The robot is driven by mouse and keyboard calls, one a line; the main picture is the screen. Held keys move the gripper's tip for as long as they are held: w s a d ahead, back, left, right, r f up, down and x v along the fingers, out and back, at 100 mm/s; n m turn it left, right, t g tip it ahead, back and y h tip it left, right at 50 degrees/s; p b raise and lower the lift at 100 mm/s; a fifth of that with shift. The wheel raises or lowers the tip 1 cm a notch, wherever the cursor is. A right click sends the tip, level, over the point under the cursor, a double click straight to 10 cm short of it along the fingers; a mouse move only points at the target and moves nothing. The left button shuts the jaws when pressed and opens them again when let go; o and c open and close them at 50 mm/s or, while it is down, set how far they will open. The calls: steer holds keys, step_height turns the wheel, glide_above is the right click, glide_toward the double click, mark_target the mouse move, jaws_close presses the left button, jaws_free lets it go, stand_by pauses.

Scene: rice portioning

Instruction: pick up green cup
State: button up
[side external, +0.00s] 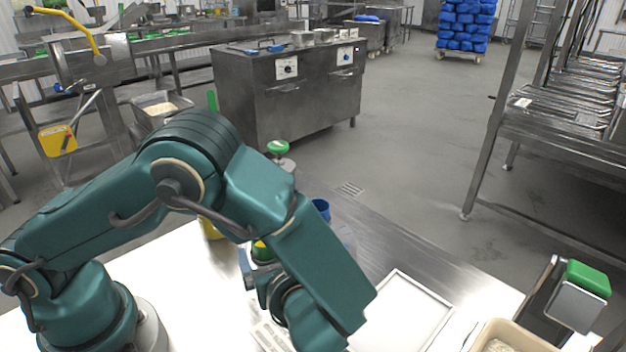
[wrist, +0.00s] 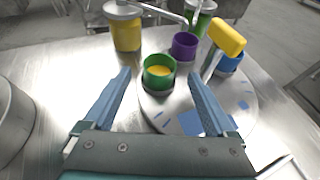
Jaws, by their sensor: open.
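The green cup (wrist: 158,82) stands upright in the wrist view, with yellow inside it, on a round metal plate (wrist: 160,111). In the side external view a bit of the green cup (side external: 263,252) shows behind my arm, most of it hidden. My gripper (wrist: 157,88) is open, its two blue-grey fingers apart and pointing toward the cup. The cup appears between the fingertips but a little beyond them, and no contact is visible. In the side external view my arm hides most of the gripper.
A purple cup (wrist: 185,46) and a blue cup (wrist: 229,64) stand behind and right of the green one; a yellow handle (wrist: 228,39) rises near the blue cup. A yellow container (wrist: 126,35) stands back left. A white tray (side external: 398,318) and beige bin (side external: 530,337) lie right.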

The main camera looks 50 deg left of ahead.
steer(key=shift+x, duration=2.25)
steer(key=c, duration=1.4)
